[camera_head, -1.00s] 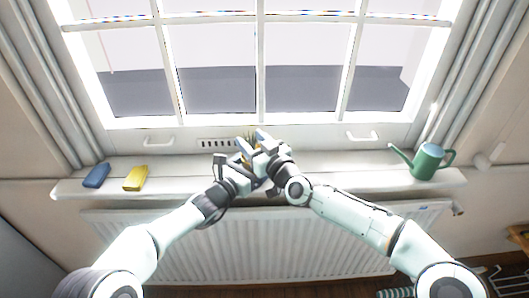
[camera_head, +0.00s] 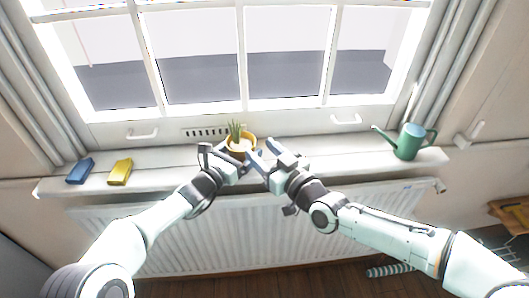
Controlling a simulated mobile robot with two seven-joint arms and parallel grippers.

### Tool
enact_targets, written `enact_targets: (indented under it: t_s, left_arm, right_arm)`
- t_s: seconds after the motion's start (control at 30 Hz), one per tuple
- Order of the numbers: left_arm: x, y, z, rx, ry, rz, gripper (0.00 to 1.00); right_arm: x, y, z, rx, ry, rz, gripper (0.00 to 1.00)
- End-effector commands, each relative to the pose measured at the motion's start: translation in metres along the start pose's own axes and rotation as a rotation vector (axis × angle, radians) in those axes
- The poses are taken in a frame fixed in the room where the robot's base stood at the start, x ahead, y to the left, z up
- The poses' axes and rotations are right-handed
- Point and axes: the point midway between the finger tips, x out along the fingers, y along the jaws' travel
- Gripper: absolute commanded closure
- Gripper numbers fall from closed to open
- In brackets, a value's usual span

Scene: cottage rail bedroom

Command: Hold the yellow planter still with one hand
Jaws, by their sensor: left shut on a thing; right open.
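The yellow planter (camera_head: 240,147) stands upright on the white window sill, near the middle, with a green spiky plant (camera_head: 236,130) and pale soil showing in it. My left gripper (camera_head: 233,163) is at the planter's front left side and is shut on it, its fingers partly hiding the lower wall. My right gripper (camera_head: 270,153) is open and empty, just right of the planter and apart from it.
A blue block-like item (camera_head: 81,170) and a yellow one (camera_head: 120,171) lie on the sill (camera_head: 330,160) at the left. A green watering can (camera_head: 408,142) stands at the right end. A radiator (camera_head: 270,240) is below.

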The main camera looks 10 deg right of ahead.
Motion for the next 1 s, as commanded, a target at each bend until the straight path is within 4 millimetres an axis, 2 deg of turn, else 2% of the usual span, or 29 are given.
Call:
enact_targets:
  t_s: [0.33, 0.37, 0.4, 0.63, 0.73, 0.87, 1.0]
  left_arm:
    - [0.000, 0.000, 0.001, 0.001, -0.003, 0.000, 0.46]
    - [0.000, 0.000, 0.001, 0.001, -0.003, 0.000, 0.05]
    - [0.000, 0.000, 0.001, 0.001, -0.003, 0.000, 0.00]
    - [-0.001, 0.000, 0.001, 0.000, -0.001, 0.000, 0.00]
    - [-0.007, 0.001, 0.001, 0.000, -0.001, 0.001, 0.00]
    - [-0.027, 0.001, 0.001, -0.001, -0.001, 0.003, 0.00]
    - [-0.058, 0.002, 0.001, -0.001, 0.000, 0.004, 0.00]
  right_arm:
    - [0.000, 0.000, 0.000, 0.000, 0.000, 0.000, 0.46]
    - [0.000, 0.000, 0.000, 0.000, 0.000, 0.000, 0.46]
    - [0.000, 0.000, 0.000, 0.000, 0.000, 0.000, 0.46]
    - [0.000, 0.000, 0.000, 0.000, 0.000, 0.000, 0.46]
    - [0.000, 0.000, 0.000, 0.000, 0.000, 0.000, 0.46]
    - [0.000, 0.000, 0.000, 0.000, 0.000, 0.000, 0.46]
    - [0.000, 0.000, 0.000, -0.001, 0.000, 0.000, 0.46]
